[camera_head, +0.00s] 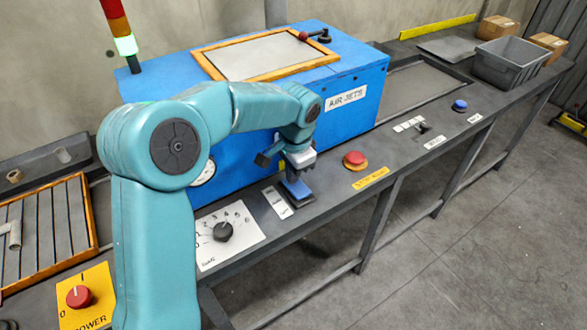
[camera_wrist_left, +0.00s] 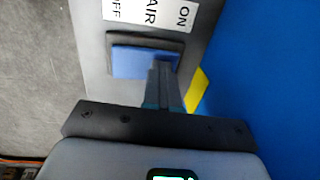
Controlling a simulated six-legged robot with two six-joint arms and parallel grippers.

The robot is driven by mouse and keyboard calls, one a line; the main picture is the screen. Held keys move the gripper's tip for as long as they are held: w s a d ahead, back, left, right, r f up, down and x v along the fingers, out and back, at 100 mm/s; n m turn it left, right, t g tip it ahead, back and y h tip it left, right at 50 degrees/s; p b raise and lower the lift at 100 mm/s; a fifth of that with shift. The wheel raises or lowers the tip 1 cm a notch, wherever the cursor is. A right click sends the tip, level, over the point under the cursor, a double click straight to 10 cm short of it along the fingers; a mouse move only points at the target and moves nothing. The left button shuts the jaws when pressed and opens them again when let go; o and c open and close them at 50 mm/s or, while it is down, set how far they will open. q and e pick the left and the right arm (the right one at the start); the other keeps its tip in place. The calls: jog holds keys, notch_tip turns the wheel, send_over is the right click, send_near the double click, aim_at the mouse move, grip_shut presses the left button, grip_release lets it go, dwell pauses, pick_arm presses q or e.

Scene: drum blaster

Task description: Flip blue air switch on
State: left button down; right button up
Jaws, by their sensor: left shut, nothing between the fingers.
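The blue air switch (camera_head: 297,188) is a blue rocker in a dark frame on the bench's front panel, before the blue AIR JETS box. In the left wrist view the blue switch (camera_wrist_left: 138,62) lies beside a white label (camera_wrist_left: 150,12) reading ON, AIR and OFF. My left gripper (camera_head: 300,165) is shut and empty, right above the switch in the head view. In the left wrist view its fingertips (camera_wrist_left: 163,68) overlap the ON-side end of the switch. I cannot tell whether they touch it. My right gripper is not in view.
The blue box (camera_head: 350,75) stands close behind the switch. A dial (camera_head: 223,231) sits to its left and a red emergency button (camera_head: 355,159) to its right. A red power knob (camera_head: 79,296) is at lower left. A grey bin (camera_head: 510,62) stands at the far right.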

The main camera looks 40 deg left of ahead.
aim_at(297, 187)
pick_arm(q)
jog(key=shift+f+b, duration=0.1)
jog(key=shift+b, duration=0.3)
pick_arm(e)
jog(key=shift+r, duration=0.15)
pick_arm(q)
jog(key=shift+s+d, duration=0.1)
jog(key=shift+d, duration=0.1)
jog(key=shift+s+d, duration=0.15)
jog(key=shift+d, duration=0.45)
jog(key=shift+a+r, duration=0.1)
jog(key=shift+r, duration=0.1)
jog(key=r+p, duration=0.2)
jog(key=r, duration=0.1)
jog(key=r+p, duration=0.1)
jog(key=p, duration=0.1)
jog(key=shift+s+d+r, duration=0.1)
jog(key=shift+d+r, duration=0.15)
jog(key=shift+r, duration=0.05)
notch_tip(297, 187, up, 9)
jog(key=d, duration=0.1)
jog(key=shift+s+d, duration=0.3)
jog(key=shift+s, duration=0.05)
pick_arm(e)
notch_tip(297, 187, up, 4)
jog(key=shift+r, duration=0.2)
